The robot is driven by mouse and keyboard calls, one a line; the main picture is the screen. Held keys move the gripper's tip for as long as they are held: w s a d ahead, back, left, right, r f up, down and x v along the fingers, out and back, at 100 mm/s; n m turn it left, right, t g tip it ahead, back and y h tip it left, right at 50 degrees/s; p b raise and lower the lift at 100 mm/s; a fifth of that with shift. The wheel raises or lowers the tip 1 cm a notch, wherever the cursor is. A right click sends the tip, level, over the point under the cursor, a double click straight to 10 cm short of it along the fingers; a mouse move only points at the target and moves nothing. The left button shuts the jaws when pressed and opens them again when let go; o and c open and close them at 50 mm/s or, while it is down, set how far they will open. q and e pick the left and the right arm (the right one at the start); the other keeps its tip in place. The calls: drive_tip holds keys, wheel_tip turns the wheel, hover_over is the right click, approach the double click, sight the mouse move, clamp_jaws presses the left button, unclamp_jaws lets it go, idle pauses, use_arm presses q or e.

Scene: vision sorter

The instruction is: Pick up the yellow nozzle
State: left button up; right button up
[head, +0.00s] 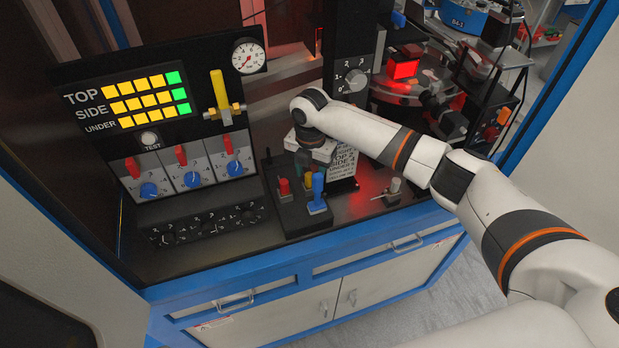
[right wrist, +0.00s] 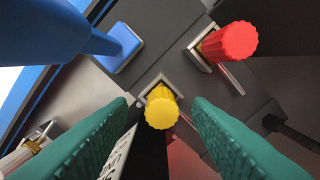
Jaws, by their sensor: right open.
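The yellow nozzle (right wrist: 161,108) stands in a square socket of a dark holder (right wrist: 240,98), seen from above in the right wrist view. My right gripper (right wrist: 162,130) is open, with its green fingers on either side of the yellow nozzle and a gap to each. My left gripper is in neither view.
A red nozzle (right wrist: 230,42) and a blue nozzle (right wrist: 70,30) stand in the same holder, close to the yellow one. A printed sign (head: 343,165) stands just beside the gripper. A control panel (head: 165,115) is at the left. A small metal fitting (head: 391,188) lies at the right.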

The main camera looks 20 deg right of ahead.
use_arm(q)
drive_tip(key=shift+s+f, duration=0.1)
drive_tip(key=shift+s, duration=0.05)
use_arm(e)
drive_tip(key=shift+w, duration=0.1)
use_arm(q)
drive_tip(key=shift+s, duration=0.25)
use_arm(e)
clamp_jaws()
